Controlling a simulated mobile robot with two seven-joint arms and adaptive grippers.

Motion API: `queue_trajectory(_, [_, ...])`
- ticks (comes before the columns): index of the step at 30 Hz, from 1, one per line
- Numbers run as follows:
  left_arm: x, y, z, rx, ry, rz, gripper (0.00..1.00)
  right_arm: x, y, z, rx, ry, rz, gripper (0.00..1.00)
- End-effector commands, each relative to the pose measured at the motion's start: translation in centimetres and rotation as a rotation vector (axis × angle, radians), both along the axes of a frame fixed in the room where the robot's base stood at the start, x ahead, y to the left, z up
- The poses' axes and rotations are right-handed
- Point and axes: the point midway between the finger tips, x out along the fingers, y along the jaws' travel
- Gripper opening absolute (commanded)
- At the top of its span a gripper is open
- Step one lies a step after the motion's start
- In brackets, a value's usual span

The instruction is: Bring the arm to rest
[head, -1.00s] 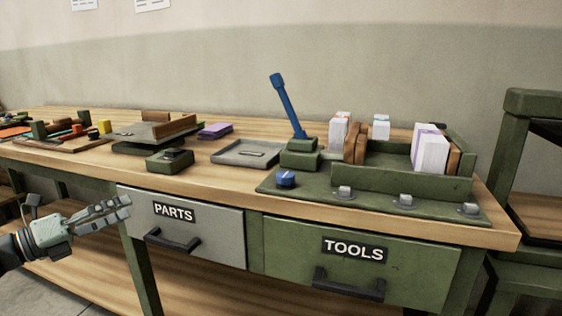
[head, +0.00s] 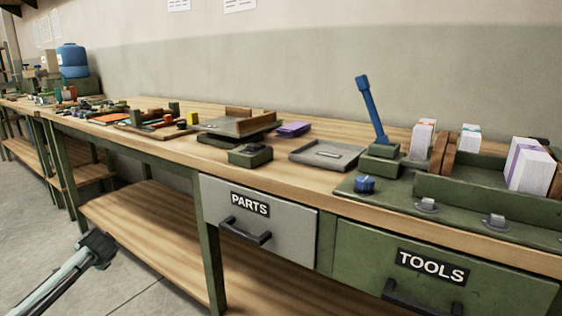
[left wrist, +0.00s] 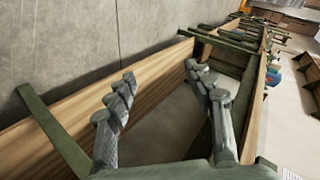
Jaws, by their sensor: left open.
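My left gripper (left wrist: 161,76) is open in the left wrist view, with its two grey fingers spread apart and nothing between them. Wooden bench edges and green legs lie beyond the fingers in that view, and I see no contact with them. In the head view, part of my left arm shows low at the left, in front of the workbench (head: 300,182) and apart from it. The gripper's fingers cannot be made out there. My right gripper is in neither view.
The grey PARTS drawer (head: 285,238) and green TOOLS drawer (head: 480,290) are shut. On the bench are a blue lever (head: 371,108), a grey tray (head: 312,160), and card stacks (head: 528,170). A blue container (head: 72,60) stands far left. Floor (head: 110,290) is open at lower left.

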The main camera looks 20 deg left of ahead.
Motion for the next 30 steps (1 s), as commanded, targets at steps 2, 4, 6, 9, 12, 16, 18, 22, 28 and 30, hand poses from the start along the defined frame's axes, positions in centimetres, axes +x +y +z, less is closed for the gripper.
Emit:
queue_trajectory(2, [-0.6, -2.7, -2.9, -0.038, 0.022, -0.028, 0.53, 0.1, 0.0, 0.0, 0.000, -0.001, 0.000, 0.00])
queue_trajectory(4, [-1.3, -5.1, -5.4, -0.074, 0.041, -0.053, 0.53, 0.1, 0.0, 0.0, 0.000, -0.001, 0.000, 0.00])
queue_trajectory(6, [-2.3, -8.1, -8.2, -0.117, 0.062, -0.080, 0.53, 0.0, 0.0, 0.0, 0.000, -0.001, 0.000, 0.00])
queue_trajectory(9, [-4.5, -13.0, -12.5, -0.194, 0.096, -0.116, 0.53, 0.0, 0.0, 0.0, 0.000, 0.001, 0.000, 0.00])
queue_trajectory(12, [-7.5, -18.7, -16.5, -0.288, 0.129, -0.149, 0.53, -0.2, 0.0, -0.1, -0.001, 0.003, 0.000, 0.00])
queue_trajectory(16, [-12.4, -26.3, -20.7, -0.422, 0.166, -0.173, 0.53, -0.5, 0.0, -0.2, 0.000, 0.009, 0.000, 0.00])
queue_trajectory(18, [-15.1, -30.0, -22.1, -0.491, 0.180, -0.175, 0.53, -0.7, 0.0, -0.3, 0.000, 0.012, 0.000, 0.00])
queue_trajectory(22, [-19.4, -35.6, -23.5, -0.601, 0.197, -0.167, 0.53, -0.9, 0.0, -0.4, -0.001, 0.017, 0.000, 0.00])
queue_trajectory(28, [-22.6, -39.5, -23.8, -0.684, 0.205, -0.149, 0.53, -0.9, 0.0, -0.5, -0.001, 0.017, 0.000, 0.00])
queue_trajectory(30, [-22.8, -39.7, -23.9, -0.688, 0.205, -0.148, 0.53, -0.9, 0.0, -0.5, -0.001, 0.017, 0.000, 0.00])
